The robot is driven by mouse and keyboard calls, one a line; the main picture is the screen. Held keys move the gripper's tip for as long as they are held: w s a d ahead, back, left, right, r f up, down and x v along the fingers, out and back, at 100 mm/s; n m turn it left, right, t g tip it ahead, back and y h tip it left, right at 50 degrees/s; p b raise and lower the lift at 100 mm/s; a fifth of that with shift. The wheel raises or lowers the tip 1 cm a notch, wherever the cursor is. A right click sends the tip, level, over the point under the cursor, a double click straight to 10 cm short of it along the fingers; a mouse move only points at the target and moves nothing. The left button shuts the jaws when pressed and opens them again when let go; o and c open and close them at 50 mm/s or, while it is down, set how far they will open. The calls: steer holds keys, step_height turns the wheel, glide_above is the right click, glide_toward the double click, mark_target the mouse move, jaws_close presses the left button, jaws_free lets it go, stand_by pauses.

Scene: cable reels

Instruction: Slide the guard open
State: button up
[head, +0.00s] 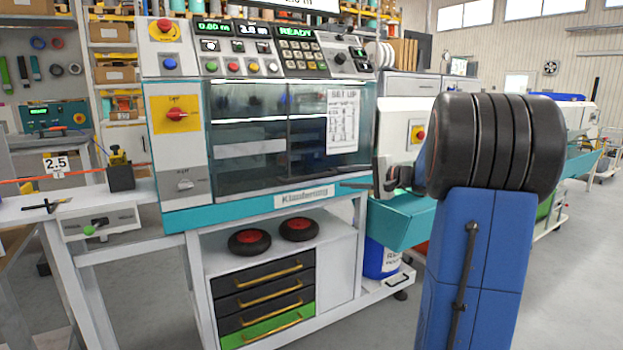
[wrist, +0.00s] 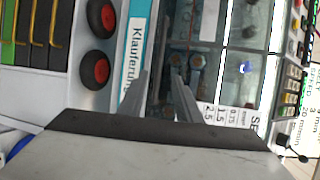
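The guard (head: 245,130) is a clear, teal-tinted panel across the front of the machine. It covers the work chamber, and dark parts show through it. In the wrist view the guard (wrist: 228,60) appears turned sideways, with the machine's nameplate beside it. My gripper (head: 388,182) is at the lower right corner of the guard in the head view, partly hidden by my own arm. In the wrist view the two grey fingers of my gripper (wrist: 160,78) stand apart with a gap between them, in front of the guard's lower edge. I cannot tell whether they touch it.
A control panel (head: 275,50) with buttons and lit displays sits above the guard. A red switch on a yellow plate (head: 176,114) is at its left. Two black reels with red hubs (head: 250,241) lie on the shelf below. A teal chute (head: 405,222) is at the right.

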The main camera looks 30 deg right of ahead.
mark_target(312, 177)
steer(key=x, duration=1.5)
steer(key=shift+w+a+f, duration=0.15)
jaws_close()
